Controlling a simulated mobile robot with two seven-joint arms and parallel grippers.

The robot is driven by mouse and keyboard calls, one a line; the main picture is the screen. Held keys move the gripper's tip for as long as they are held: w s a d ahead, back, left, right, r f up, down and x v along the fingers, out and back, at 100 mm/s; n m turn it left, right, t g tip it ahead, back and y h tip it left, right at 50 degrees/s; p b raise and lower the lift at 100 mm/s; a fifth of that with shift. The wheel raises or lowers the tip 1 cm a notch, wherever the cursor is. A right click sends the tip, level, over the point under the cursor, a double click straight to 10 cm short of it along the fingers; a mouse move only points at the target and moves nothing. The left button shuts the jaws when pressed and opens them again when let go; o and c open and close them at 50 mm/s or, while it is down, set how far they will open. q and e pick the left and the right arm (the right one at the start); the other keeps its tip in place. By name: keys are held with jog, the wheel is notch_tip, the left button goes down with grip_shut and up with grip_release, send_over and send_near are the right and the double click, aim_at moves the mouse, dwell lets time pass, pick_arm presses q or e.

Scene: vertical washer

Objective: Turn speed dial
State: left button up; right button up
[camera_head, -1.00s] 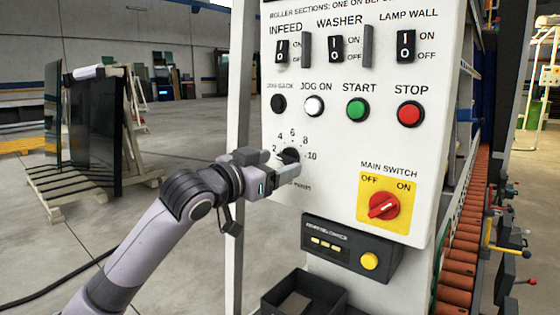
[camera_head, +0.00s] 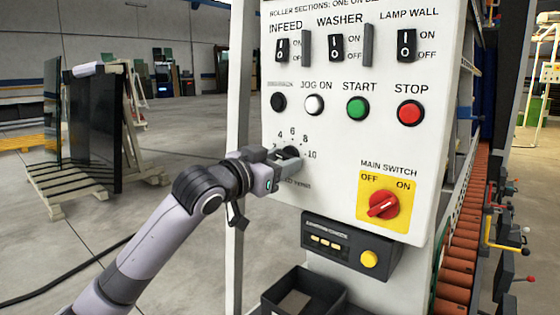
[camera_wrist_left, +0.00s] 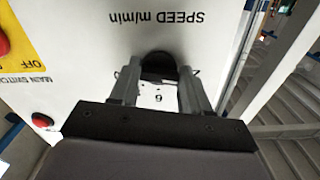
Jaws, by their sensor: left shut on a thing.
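The black speed dial (camera_head: 291,153) sits on the white control panel (camera_head: 335,190), under a printed scale with 4, 6, 8 and 10. My left gripper (camera_head: 288,161) reaches it from the left and is shut on the dial, hiding part of it and of the scale. In the left wrist view, the dial (camera_wrist_left: 158,67) lies between the two grey fingers (camera_wrist_left: 157,85), with an upside-down "SPEED m/min" label beyond it. My right gripper is not in view.
Black, white, green (camera_head: 357,108) and red (camera_head: 410,112) buttons sit above the dial. The red main switch (camera_head: 383,205) is at lower right. Orange rollers (camera_head: 465,255) run at right.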

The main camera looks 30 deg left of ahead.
pick_arm(q)
jog(key=shift+r+m+p, duration=0.15)
jog(key=shift+m+p, duration=0.55)
jog(key=shift+m, duration=0.1)
jog(key=m+p, duration=0.2)
jog(key=m, duration=0.1)
jog(key=shift+a, duration=0.1)
jog(key=shift+m+p, duration=1.15)
jog(key=shift+m, duration=0.25)
jog(key=o, duration=1.1)
jog(key=shift+c, duration=0.2)
jog(key=s+b, duration=0.2)
jog(key=s, duration=0.5)
jog(key=shift+a, duration=0.3)
